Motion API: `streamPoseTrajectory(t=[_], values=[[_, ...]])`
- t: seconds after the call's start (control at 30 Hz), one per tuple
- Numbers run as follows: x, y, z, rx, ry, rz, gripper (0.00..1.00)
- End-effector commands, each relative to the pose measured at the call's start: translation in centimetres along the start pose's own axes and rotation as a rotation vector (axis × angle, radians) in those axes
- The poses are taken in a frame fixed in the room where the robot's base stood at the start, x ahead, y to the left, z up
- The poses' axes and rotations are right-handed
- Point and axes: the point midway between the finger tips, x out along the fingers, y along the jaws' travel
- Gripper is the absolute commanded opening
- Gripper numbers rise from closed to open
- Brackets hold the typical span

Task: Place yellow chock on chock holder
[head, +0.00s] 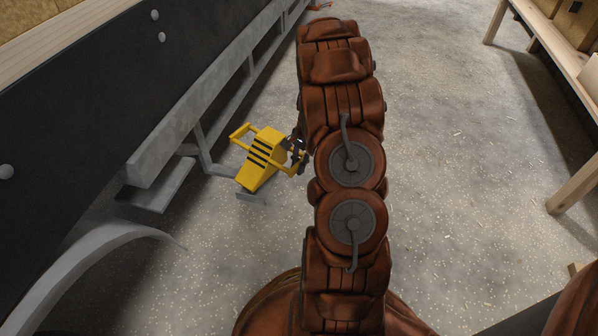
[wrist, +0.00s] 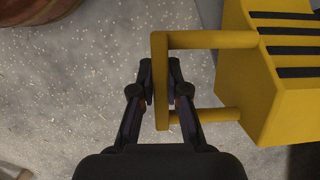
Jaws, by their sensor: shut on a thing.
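The yellow chock (head: 259,163) has black stripes and a tubular handle at each side in the head view. My gripper (head: 297,152) is at its right handle. In the wrist view, my gripper (wrist: 160,84) is shut on the handle's end bar, and the chock's striped body (wrist: 262,75) is at the right. A grey metal piece (head: 252,198), which looks like part of the chock holder, shows just below the chock beside the trailer. The chock hides most of it. I cannot tell whether the chock touches it.
The trailer's grey frame rail (head: 172,150) and dark side panel (head: 75,100) run along the left. A curved grey fender (head: 75,265) is at the lower left. A wooden bench (head: 573,185) stands at the right. The speckled floor (head: 450,150) between is clear.

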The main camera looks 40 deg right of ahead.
Motion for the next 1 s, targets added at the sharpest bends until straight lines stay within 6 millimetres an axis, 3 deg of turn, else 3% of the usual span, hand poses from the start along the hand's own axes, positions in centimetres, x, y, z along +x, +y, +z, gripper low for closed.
streamPoseTrajectory(t=[0.13, 0.5, 0.53, 0.73, 1.0], values=[[2.2, 0.1, -0.7, 0.001, 0.0, 0.0, 0.0], [2.4, 0.1, -0.7, 0.0, -0.001, -0.001, 0.0], [2.4, 0.1, -0.7, 0.0, -0.001, 0.0, 0.17], [2.4, 0.1, -0.7, 0.001, -0.001, 0.0, 0.38], [2.4, 0.1, -0.7, 0.0, -0.001, 0.0, 0.39]])
